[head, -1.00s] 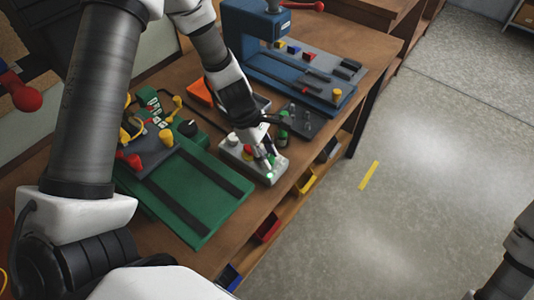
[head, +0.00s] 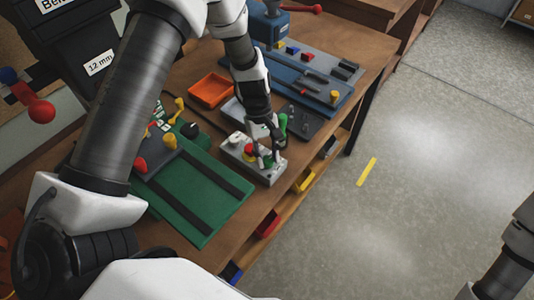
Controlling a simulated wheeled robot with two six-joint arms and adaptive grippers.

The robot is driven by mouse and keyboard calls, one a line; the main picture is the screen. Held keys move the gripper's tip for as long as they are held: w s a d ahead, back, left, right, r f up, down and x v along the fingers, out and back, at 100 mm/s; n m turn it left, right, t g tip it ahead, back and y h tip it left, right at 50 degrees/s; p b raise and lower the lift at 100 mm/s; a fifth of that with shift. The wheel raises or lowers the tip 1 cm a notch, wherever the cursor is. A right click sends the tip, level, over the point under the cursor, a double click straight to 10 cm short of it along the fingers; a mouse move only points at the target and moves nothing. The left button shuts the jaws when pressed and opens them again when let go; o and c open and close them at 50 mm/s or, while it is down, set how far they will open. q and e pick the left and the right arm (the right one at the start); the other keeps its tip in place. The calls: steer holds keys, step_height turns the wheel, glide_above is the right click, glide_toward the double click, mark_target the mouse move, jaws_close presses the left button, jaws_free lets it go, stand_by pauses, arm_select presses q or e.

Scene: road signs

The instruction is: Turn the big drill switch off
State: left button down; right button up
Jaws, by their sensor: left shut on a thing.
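A grey control box (head: 264,176) with several small knobs and buttons stands at the front edge of the workbench, beside the green drill table. My left gripper (head: 268,156) is over this box, its fingers low among the controls. It is shut on a small control on the box, which the fingers mostly hide; I cannot tell whether that control is on or off. The big dark drill (head: 88,45) with a "12 mm" label stands at upper left, partly behind my left arm. My right gripper is out of view; only part of my right arm shows at lower right.
The green drill table (head: 205,190) lies left of the box. An orange tray (head: 211,90) and a smaller blue drill (head: 268,25) with its blue base are behind. Coloured bins, such as a red one (head: 267,224), sit under the bench edge. The floor at right is clear.

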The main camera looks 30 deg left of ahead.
arm_select(q)
steer(key=shift+f+m+g+y, duration=0.1)
steer(key=shift+m+g+y, duration=0.25)
steer(key=shift+m, duration=1.15)
steer(key=c, duration=0.8)
jaws_free()
steer(key=shift+w, duration=0.1)
steer(key=v, duration=1.2)
steer(key=shift+w, duration=0.1)
